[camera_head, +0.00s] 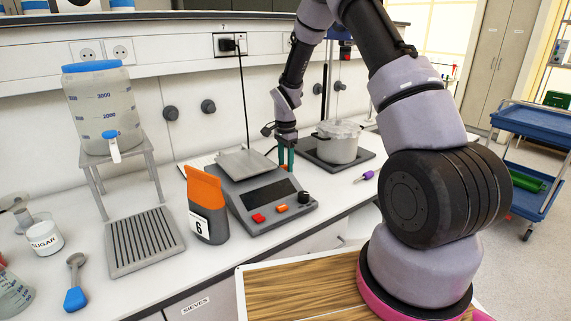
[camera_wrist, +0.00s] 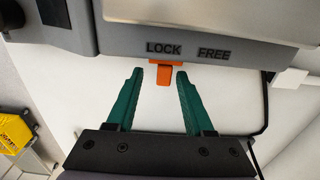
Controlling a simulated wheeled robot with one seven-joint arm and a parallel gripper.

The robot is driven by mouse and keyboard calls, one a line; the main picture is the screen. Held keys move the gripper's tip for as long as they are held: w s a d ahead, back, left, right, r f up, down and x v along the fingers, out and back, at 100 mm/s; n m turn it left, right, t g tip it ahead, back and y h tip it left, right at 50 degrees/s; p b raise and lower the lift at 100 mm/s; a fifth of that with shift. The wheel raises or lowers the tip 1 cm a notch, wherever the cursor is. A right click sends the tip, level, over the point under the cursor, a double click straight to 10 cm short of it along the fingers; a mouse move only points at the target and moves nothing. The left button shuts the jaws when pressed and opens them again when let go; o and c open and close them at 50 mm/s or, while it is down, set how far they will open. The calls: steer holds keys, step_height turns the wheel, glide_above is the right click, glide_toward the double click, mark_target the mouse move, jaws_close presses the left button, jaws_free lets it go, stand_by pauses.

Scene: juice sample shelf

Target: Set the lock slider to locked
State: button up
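The lock slider (camera_wrist: 163,74) is a small orange tab on the edge of the grey scale housing (camera_wrist: 210,30). It stands under the word LOCK, with FREE to its right. In the head view the slider is hidden behind the scale (camera_head: 250,202), which has a metal pan, dark display and coloured buttons. My gripper (camera_wrist: 160,79) has green fingers spread apart, one on each side of the tab, with visible gaps. Whether the tab lies at fingertip depth I cannot tell. In the head view my gripper (camera_head: 286,156) points down behind the scale's back right side.
A pot (camera_head: 337,143) on a dark plate stands right of my gripper. A black cable (camera_head: 243,100) hangs behind the scale. An orange-topped pouch (camera_head: 207,205) stands at the scale's left front. A yellow object (camera_wrist: 14,132) shows at the wrist view's left.

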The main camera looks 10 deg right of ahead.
step_height(320, 180, up, 11)
stand_by(0.5)
step_height(320, 180, up, 12)
steer(key=n+t, duration=0.2)
glide_above(286, 166)
steer(key=s+d, duration=0.2)
steer(key=s, duration=0.3)
steer(key=s+d+r+n+t+y, duration=0.1)
steer(key=s+d+r+n, duration=0.1)
steer(key=s+r, duration=0.6)
steer(key=s+r+n+t, duration=0.2)
steer(key=s, duration=0.7)
steer(key=s+d+r+n+t+y, duration=0.1)
steer(key=s+r+n+t, duration=0.1)
steer(key=s, duration=0.6)
steer(key=shift+s+r+n, duration=0.4)
steer(key=shift+r+n, duration=0.3)
steer(key=shift+r, duration=0.05)
